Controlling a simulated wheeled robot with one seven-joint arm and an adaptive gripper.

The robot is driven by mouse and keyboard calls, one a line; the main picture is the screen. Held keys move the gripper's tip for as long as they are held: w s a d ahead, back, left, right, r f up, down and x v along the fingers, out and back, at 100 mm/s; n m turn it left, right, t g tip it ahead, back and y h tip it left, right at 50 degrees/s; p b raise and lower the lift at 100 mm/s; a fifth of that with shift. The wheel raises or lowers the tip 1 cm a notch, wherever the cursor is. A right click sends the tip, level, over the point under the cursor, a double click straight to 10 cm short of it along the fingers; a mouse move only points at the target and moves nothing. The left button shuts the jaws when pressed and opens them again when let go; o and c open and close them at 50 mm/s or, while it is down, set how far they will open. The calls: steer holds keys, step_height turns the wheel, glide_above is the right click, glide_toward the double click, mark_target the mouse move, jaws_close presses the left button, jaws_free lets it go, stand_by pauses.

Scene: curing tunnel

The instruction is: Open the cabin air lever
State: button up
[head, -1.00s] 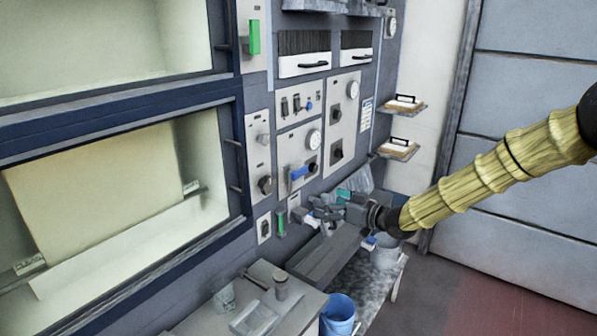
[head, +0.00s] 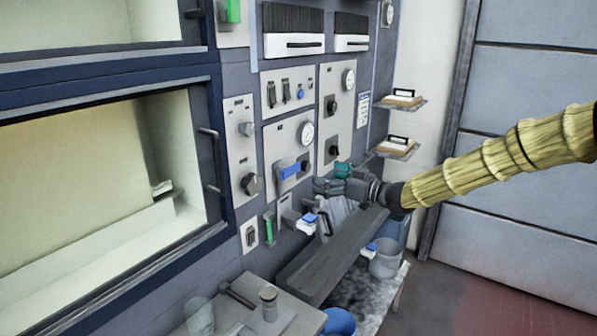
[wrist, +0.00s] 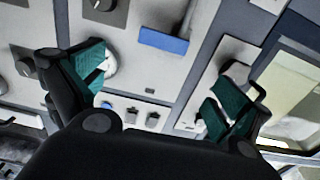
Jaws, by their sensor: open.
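A blue-handled lever (head: 290,172) sticks out of a grey panel below a round gauge; no label on it is readable. Its blue handle also shows at the top middle of the wrist view (wrist: 163,42). My gripper (head: 333,178) is to the right of this lever, apart from it, in front of the wall. In the wrist view my gripper (wrist: 160,88) is open and empty, teal pads spread, with the blue handle beyond the gap between them. A green handle (head: 268,228) sits lower on the wall, and another green one (head: 233,10) is at the top.
A switch panel (head: 288,92) and dark knobs (head: 250,184) surround the lever. A long grey trough (head: 330,258) lies below my gripper. A bench (head: 225,315) with a cup (head: 199,316) stands at the front. Free floor is at right.

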mark_target(293, 167)
steer(key=shift+p+x, duration=1.7)
steer(key=shift+x, duration=3.55)
steer(key=shift+s, duration=0.1)
steer(key=c, duration=1.4)
steer(key=shift+c, duration=0.2)
